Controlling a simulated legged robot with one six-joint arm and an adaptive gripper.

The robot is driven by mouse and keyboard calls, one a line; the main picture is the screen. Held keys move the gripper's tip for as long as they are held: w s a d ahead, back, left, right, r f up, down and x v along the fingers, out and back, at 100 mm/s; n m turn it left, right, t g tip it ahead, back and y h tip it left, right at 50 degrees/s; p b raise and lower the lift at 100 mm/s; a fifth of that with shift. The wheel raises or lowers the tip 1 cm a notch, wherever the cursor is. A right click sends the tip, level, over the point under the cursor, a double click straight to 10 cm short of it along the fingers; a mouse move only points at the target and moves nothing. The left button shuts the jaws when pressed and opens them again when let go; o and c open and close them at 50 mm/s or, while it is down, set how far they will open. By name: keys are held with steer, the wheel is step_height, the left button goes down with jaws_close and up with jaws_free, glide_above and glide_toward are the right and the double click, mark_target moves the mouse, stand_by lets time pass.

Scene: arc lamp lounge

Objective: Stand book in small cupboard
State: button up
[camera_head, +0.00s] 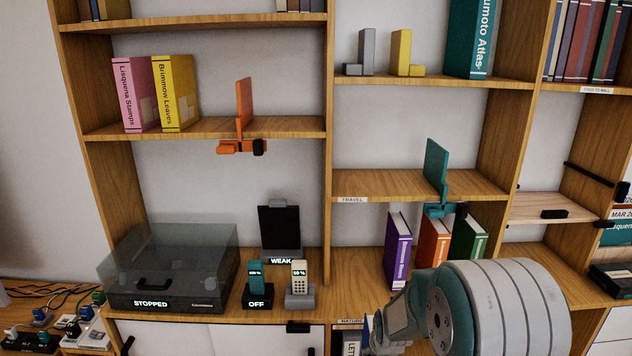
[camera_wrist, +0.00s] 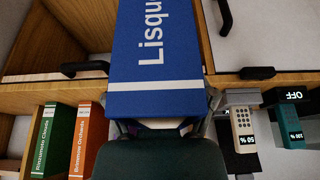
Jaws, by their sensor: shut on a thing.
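A blue book (camera_wrist: 155,45) with white lettering "Lisqu..." is clamped by its near end in my gripper (camera_wrist: 160,124) in the wrist view. The book points away from the wrist, in front of the shelf edge. In the head view my arm hides most of the gripper and book. The wrist view, turned upside down, shows an open wooden compartment (camera_wrist: 40,45) below the counter, beside the book, with a dark handle at its edge. I cannot tell whether this is the small cupboard. The book is outside it.
Purple (camera_head: 398,250), orange (camera_head: 433,243) and green (camera_head: 467,238) books stand on the counter, under a teal sliding bookend (camera_head: 437,175). A lidded turntable (camera_head: 170,270) and two handsets stand to the left. White doors (camera_head: 220,336) with dark handles are below.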

steer(key=shift+s+f, duration=0.25)
steer(key=shift+f, duration=0.7)
steer(key=shift+s+f, duration=0.25)
steer(key=shift+f, duration=0.65)
